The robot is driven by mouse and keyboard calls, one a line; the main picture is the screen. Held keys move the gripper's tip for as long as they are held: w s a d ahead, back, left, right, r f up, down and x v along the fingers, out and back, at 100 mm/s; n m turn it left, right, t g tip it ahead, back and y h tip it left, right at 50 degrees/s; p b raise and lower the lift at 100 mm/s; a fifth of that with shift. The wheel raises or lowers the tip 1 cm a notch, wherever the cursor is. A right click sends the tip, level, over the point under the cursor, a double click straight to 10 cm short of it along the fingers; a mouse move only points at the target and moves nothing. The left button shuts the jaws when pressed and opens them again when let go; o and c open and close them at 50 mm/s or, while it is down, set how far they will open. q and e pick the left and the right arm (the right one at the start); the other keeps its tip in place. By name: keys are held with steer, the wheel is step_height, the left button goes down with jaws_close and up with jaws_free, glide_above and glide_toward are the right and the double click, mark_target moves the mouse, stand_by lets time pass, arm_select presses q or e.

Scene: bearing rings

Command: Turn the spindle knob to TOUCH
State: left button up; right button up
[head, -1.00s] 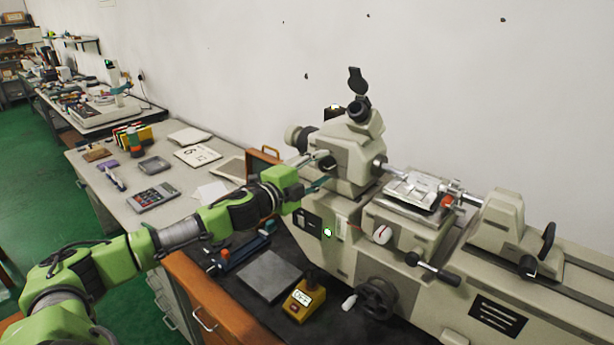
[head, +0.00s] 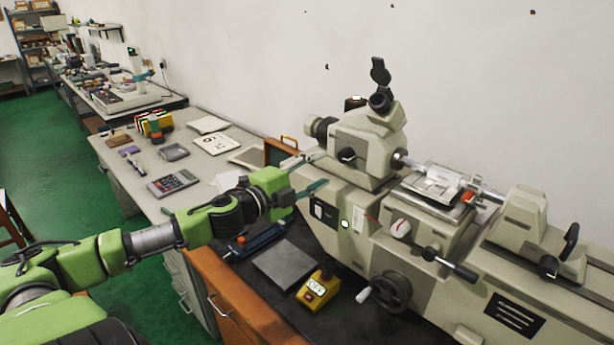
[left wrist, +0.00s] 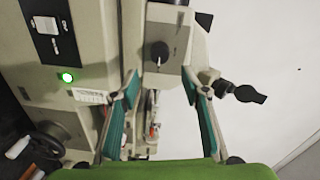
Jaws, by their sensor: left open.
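A dark round knob (head: 346,155) sits on the front of the grey headstock (head: 370,143) of the measuring machine. In the left wrist view the same knob (left wrist: 159,52) shows beyond and between the fingertips, with a pale mark; no lettering is readable. My left gripper (head: 311,174) is open and empty, just left of the knob and apart from it. Its two teal-padded fingers spread wide in the left wrist view (left wrist: 160,88). A white knob with a red mark (head: 401,228) is lower on the machine. My right gripper is not in view.
A green lamp (head: 345,224) glows on the machine's front. A handwheel (head: 390,291), a yellow box (head: 318,291) and a grey plate (head: 285,264) are below. A calculator (head: 173,183) lies on the bench.

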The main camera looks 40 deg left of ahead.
arm_select(q)
steer(key=shift+s+a, duration=0.15)
steer(key=shift+s, duration=1.45)
